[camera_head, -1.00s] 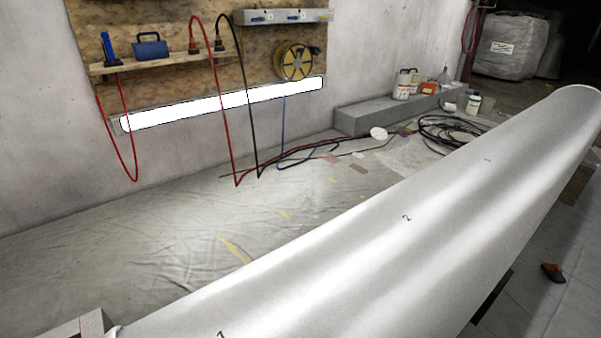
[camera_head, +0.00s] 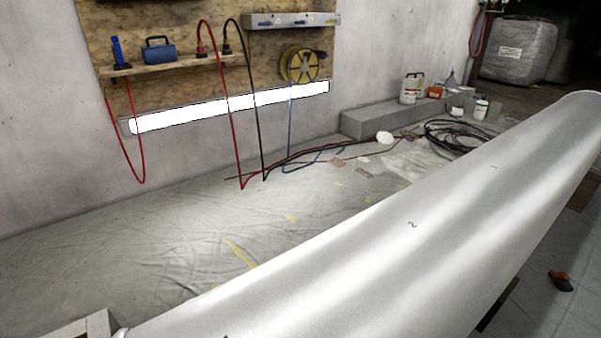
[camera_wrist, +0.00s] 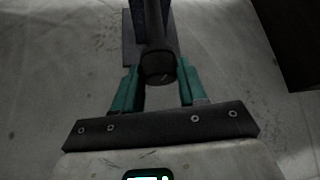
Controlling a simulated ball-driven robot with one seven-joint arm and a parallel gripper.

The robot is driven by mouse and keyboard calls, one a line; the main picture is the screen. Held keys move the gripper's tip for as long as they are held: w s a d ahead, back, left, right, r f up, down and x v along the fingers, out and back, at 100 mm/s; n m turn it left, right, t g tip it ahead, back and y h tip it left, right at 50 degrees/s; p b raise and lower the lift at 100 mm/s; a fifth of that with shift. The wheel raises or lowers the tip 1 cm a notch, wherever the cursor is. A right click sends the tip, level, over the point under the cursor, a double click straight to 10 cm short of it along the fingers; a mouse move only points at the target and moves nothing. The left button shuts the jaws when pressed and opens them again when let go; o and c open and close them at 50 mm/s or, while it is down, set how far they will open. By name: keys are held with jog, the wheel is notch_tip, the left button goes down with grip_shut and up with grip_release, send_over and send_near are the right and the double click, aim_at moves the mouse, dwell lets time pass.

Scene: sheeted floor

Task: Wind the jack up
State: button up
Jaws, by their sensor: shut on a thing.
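In the wrist view, my gripper (camera_wrist: 158,76) has its two teal fingers closed around a dark round handle (camera_wrist: 158,65), seen nearly end on. Behind the handle stands a dark blue upright part (camera_wrist: 136,16) on a flat dark plate (camera_wrist: 129,52), which looks like the jack. My gripper and the handle hide most of it. I cannot tell how high the jack is wound. The jack and my gripper do not show in the head view.
A long pale tube-like body (camera_head: 400,235) crosses the right of the head view. Cables (camera_head: 455,137) lie near a grey step (camera_head: 375,122) with containers. The sheeted floor (camera_head: 150,255) at left is mostly clear. A dark block (camera_wrist: 293,35) stands right in the wrist view.

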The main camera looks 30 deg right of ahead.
jog(key=m+y+b, duration=0.1)
jog(key=b, duration=0.1)
jog(key=m+y+b, duration=0.2)
jog(key=d+m+y+b, duration=0.1)
jog(key=y+b, duration=0.1)
jog(key=shift+w+f, duration=0.15)
jog(key=shift+f, duration=0.2)
jog(key=shift+a+r+m+y+b, duration=0.1)
jog(key=shift+r+m+y+b, duration=0.25)
jog(key=shift+m+y, duration=0.25)
jog(key=o, duration=1)
jog(key=shift+c, duration=0.2)
